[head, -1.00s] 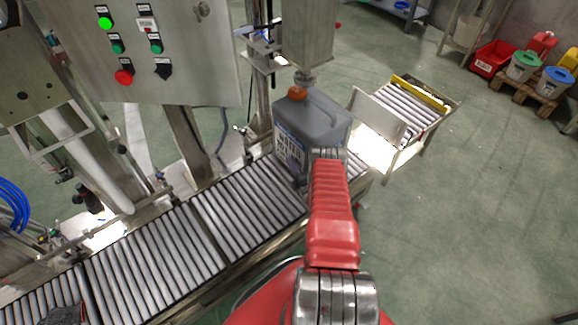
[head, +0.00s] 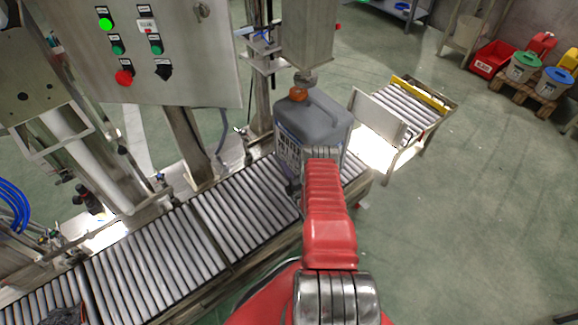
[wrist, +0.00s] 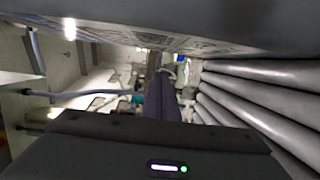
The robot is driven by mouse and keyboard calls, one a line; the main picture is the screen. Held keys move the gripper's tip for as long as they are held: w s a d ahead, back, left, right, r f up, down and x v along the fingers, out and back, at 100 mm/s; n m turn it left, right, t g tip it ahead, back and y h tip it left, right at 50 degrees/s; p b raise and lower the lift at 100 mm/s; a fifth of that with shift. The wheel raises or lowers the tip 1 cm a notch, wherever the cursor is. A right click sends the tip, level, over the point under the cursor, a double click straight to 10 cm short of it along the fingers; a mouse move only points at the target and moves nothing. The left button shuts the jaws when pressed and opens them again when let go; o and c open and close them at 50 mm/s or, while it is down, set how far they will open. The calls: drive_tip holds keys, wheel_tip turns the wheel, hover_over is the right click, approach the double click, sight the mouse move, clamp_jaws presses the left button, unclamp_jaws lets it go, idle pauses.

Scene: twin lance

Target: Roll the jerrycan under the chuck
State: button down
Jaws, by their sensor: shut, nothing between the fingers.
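The grey jerrycan (head: 318,122) with an orange cap (head: 298,94) stands upright on the roller conveyor (head: 240,212). The chuck (head: 305,79) hangs under a steel housing, just above and close to the cap; I cannot tell if they line up exactly. In the wrist view the jerrycan's labelled side (wrist: 190,30) fills the top, very close. My gripper (wrist: 162,88) is shut and empty, low beside the jerrycan, over the rollers. I cannot tell if it touches the can.
A steel control panel (head: 160,50) with a lit green button stands behind the conveyor at left. A short roller section (head: 408,105) with a yellow bar lies beyond the line's right end. Red, green and blue containers stand at the far right. Open floor lies at right.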

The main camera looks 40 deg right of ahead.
drive_tip(key=v, duration=1)
drive_tip(key=shift+a, duration=0.2)
idle(1.2)
